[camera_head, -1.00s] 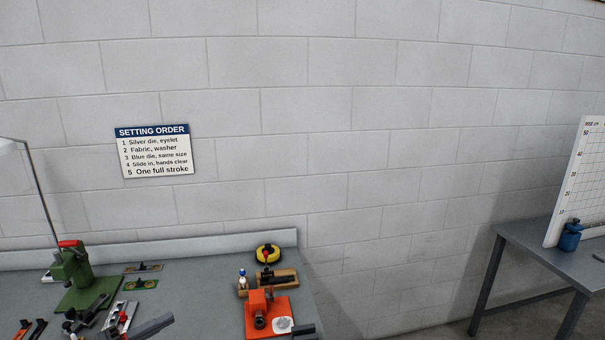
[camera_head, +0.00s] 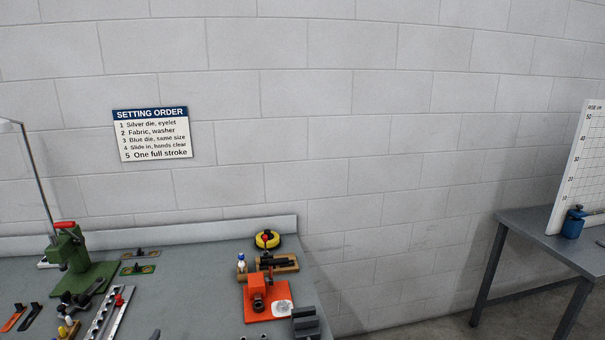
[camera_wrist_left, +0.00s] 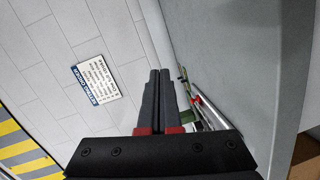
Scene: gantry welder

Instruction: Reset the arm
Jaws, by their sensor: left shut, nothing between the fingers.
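My left gripper shows in the left wrist view (camera_wrist_left: 158,85), its two dark fingers side by side and shut, with nothing between them. My right gripper is not in view.
The grey bench (camera_head: 190,285) holds a green press (camera_head: 70,250), an orange tool (camera_head: 258,290), a yellow tape ring (camera_head: 267,240) and a dark block (camera_head: 305,322). A setting-order sign (camera_head: 151,134) hangs on the wall. A second table (camera_head: 545,235) stands at right.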

